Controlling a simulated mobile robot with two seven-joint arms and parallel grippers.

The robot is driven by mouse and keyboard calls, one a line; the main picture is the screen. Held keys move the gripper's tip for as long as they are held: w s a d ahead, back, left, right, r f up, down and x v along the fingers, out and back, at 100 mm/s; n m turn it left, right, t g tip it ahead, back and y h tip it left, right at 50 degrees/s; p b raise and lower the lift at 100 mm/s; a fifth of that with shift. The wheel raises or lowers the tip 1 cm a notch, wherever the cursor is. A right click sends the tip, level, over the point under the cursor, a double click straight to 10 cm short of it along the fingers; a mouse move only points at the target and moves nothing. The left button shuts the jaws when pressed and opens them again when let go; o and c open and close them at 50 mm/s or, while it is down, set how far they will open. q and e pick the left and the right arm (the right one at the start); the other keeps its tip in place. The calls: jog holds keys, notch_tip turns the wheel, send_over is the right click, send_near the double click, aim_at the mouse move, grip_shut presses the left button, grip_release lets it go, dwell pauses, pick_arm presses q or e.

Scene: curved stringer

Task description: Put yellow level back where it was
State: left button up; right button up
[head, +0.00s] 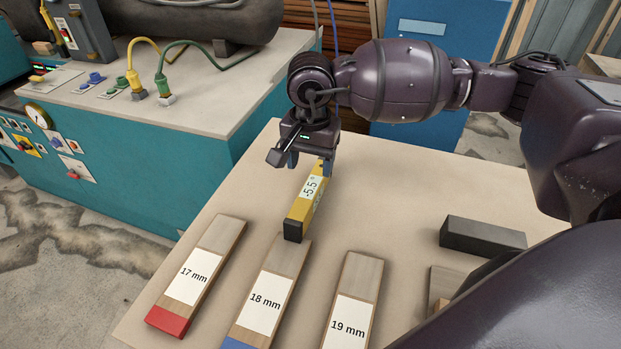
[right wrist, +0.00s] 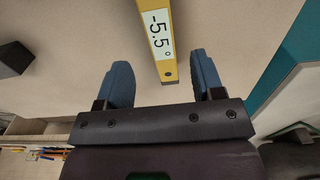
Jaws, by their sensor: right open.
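The yellow level (head: 305,205), with a white label reading about -5.5°, lies on the beige table beyond the 18 mm wooden piece. Its near black end is close to that piece's far end; I cannot tell whether they touch. My right gripper (head: 308,160) is above the far end of the level, pointing down. In the right wrist view the open blue fingers (right wrist: 164,85) stand on either side of the end of the level (right wrist: 160,40), with gaps on both sides. My left gripper is not in view.
Wooden pieces labelled 17 mm (head: 197,275), 18 mm (head: 268,298) and 19 mm (head: 352,305) lie along the near side of the table (head: 385,200). A dark block (head: 482,236) lies at the right. A teal machine (head: 190,150) stands at the left. The table between level and block is clear.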

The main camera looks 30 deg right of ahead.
aim_at(310, 189)
jog(key=shift+r, duration=1.8)
